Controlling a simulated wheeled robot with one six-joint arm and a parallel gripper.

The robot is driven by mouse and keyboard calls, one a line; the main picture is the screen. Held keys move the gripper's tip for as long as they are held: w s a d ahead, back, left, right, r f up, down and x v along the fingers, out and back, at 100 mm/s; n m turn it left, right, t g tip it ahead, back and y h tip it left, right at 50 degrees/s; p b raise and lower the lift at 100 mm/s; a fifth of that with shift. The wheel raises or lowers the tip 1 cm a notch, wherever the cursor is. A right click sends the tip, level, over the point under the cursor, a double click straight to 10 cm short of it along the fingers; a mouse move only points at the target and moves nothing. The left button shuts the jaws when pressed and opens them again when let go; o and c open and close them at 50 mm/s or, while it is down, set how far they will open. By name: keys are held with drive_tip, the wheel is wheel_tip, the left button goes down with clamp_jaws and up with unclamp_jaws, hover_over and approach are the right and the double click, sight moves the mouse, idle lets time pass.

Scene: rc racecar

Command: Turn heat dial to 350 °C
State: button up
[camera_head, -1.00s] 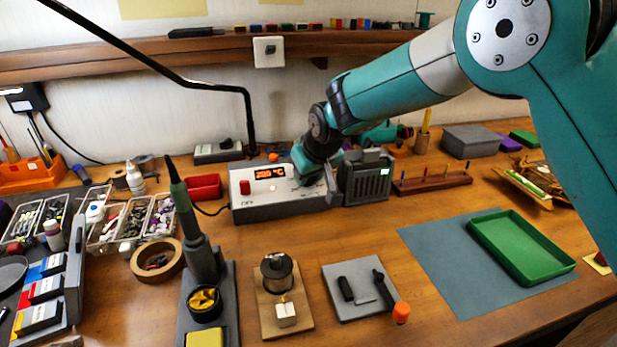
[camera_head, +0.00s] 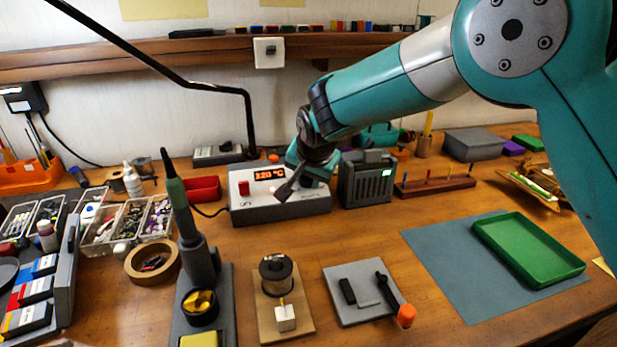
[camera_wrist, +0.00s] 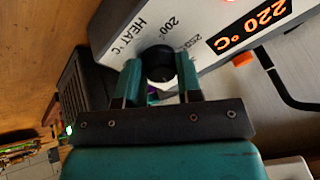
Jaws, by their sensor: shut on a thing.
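The grey-white heat station (camera_head: 252,206) stands near the back of the bench. Its orange display (camera_wrist: 249,24) reads 220 °C in the wrist view; the digits are less clear in the head view. My gripper (camera_wrist: 159,72) is shut on the black heat dial (camera_wrist: 158,61), one finger on each side. The markings HEAT °C, 200 and 250 show on the panel near the dial. In the head view my gripper (camera_head: 290,184) is at the right part of the panel, tilted, and it hides the dial.
A dark grey box with a green light (camera_head: 366,182) stands close to the station's right side. A red bin (camera_head: 202,189) is to its left. The soldering iron (camera_head: 180,205) stands upright in front left.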

drive_tip(key=shift+m, duration=0.7)
drive_tip(key=o, duration=0.9)
drive_tip(key=shift+o, duration=0.2)
drive_tip(key=b+v, duration=0.1)
drive_tip(key=v, duration=1.6)
drive_tip(key=shift+r+b, duration=0.15)
drive_tip(key=shift+b, duration=0.2)
drive_tip(key=shift+s+a, duration=0.1)
drive_tip(key=s+d+f+n+g+y+p, duration=0.1)
drive_tip(key=s+d+n, duration=0.3)
drive_tip(key=s, duration=0.5)
drive_tip(key=s+d+f+n+g+p, duration=0.1)
drive_tip(key=s+d+n+g, duration=0.2)
drive_tip(key=s+d, duration=0.3)
drive_tip(key=s+d+f+n+g+y+p, duration=0.1)
drive_tip(key=s+d+n, duration=0.3)
drive_tip(key=s, duration=0.8)
drive_tip(key=shift+d+f+n+g+y+p, duration=0.3)
drive_tip(key=shift+d+f+n+g, duration=0.1)
drive_tip(key=shift+f+n+g, duration=0.15)
